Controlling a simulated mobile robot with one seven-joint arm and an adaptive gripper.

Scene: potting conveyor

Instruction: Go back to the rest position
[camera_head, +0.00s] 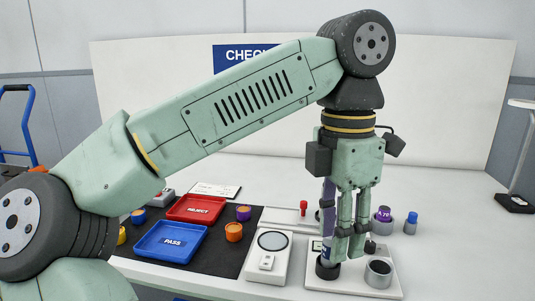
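My gripper (350,254) points straight down at the right of the bench, low over a white plate (347,287). Its fingers are seen partly edge-on and overlap in this view, so I cannot tell how far apart they are or whether they hold anything. A slim purple upright part (326,196) shows just left of the fingers, above a black round base (327,269) on the plate. Whether the gripper touches it is unclear. A grey cup with a dark inside (378,273) stands on the plate, right of the fingertips. My arm is bent and reaches across from the left.
The blue PASS tray (171,254) and red REJECT tray (197,220) lie on a dark mat (213,256). An orange piece (234,232) stands beside them. A white device with a round dish (266,268) is left of the plate. A blue-topped grey piece (410,227) stands right.

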